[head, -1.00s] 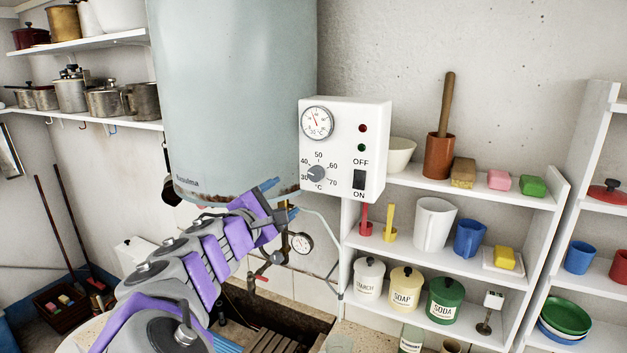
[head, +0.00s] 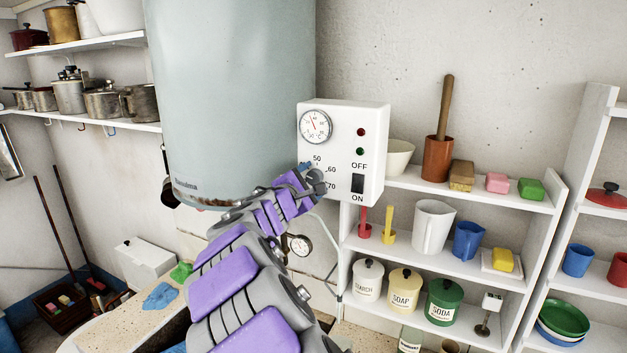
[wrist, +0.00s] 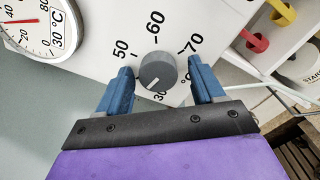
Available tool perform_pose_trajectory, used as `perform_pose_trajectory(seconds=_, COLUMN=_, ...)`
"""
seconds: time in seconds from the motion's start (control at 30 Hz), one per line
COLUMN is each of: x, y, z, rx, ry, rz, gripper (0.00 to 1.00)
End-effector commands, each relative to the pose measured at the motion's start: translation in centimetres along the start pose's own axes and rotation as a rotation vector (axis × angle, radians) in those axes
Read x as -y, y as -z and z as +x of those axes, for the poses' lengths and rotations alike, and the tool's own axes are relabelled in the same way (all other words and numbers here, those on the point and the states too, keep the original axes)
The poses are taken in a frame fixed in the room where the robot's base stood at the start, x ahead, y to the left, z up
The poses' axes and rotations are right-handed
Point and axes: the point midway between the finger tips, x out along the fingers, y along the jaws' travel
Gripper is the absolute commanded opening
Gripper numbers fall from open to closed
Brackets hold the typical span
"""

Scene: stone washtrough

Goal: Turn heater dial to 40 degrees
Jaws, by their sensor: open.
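The white heater control box (head: 372,140) is mounted beside the grey-blue tank. Its grey dial (wrist: 157,70) shows in the wrist view, with a white pointer mark toward the lower left, near the 30. The 50, 60 and 70 marks are readable; the 40 is hidden, apparently behind the left finger. My gripper (wrist: 160,67) is open, with one blue finger on each side of the dial and visible gaps between. In the head view, my gripper (head: 309,172) is at the dial and covers the lower-left scale.
A round gauge (head: 315,126), two lamps and a black ON/OFF switch (head: 357,184) share the box. Right of it, a white shelf (head: 470,188) holds mugs, soaps and jars. The tank (head: 230,90) stands close on the left; a pipe gauge (head: 299,245) is below.

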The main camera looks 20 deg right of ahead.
Motion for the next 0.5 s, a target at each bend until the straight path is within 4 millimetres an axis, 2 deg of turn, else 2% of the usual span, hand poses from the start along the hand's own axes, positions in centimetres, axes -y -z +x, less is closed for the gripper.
perform_pose_trajectory(seconds=0.2, x=-0.05, y=-0.02, z=0.0, rx=0.001, ry=-0.001, rz=0.0, gripper=0.68)
perform_pose_trajectory(seconds=0.5, x=-0.04, y=-0.03, z=0.03, rx=0.001, ry=-0.001, rz=0.0, gripper=0.4)
